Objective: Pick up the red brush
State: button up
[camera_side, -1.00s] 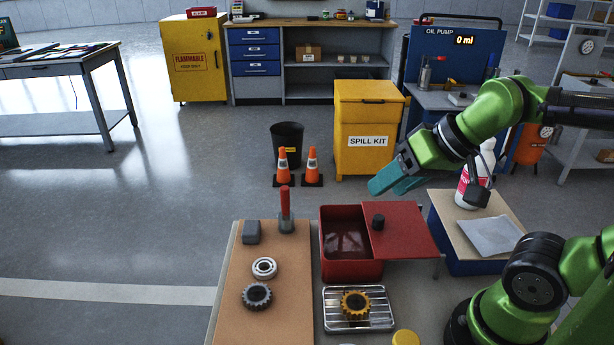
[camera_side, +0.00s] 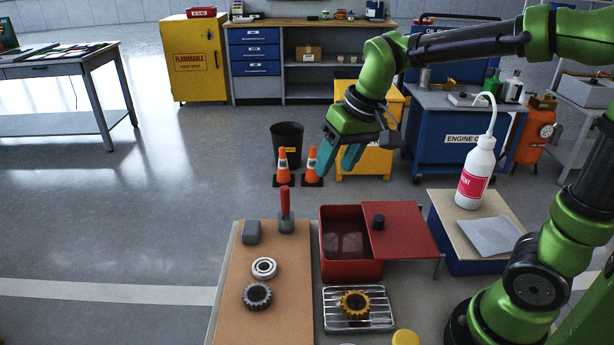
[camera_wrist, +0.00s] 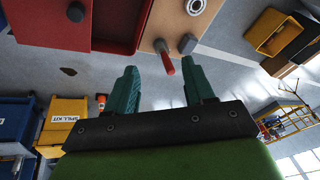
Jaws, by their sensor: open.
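The red brush (camera_side: 285,207) stands upright at the back edge of the brown work board, its red handle up and its grey base down. In the wrist view the brush (camera_wrist: 166,62) shows between and beyond the two teal fingers. My gripper (camera_side: 338,172) is open and empty, above and to the right of the brush, behind the red bin in the side view. In the wrist view my gripper (camera_wrist: 158,82) has its fingers spread apart, not touching the brush.
A grey block (camera_side: 251,232) stands just left of the brush. A bearing ring (camera_side: 264,268) and dark gear (camera_side: 257,296) lie in front. A red bin (camera_side: 350,269) with its lid (camera_side: 405,228) aside is right of it. A white bottle (camera_side: 475,175) stands farther right.

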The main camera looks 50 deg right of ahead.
jog(key=w+f+g, duration=0.1)
jog(key=w, duration=0.3)
jog(key=w+f+n+g+h, duration=0.1)
jog(key=w, duration=0.4)
jog(key=w+f+n+g, duration=0.1)
jog(key=w, duration=0.3)
jog(key=shift+w+d, duration=0.1)
jog(key=shift+w, duration=0.05)
notch_tip(320, 180, up, 2)
send_over(286, 214)
jog(key=d, duration=0.1)
jog(key=shift+n, duration=0.3)
jog(key=f, duration=1.1)
jog(key=shift+w+d+f, duration=0.1)
jog(key=shift+w+d, duration=0.05)
jog(key=shift+w, duration=0.1)
jog(key=shift+w+a+f, duration=0.1)
jog(key=shift+a+f, duration=0.1)
jog(key=shift+f, duration=1.15)
jog(key=shift+a+f, duration=0.15)
jog(key=shift+f, duration=1.2)
jog(key=shift+c, duration=0.5)
grip_shut()
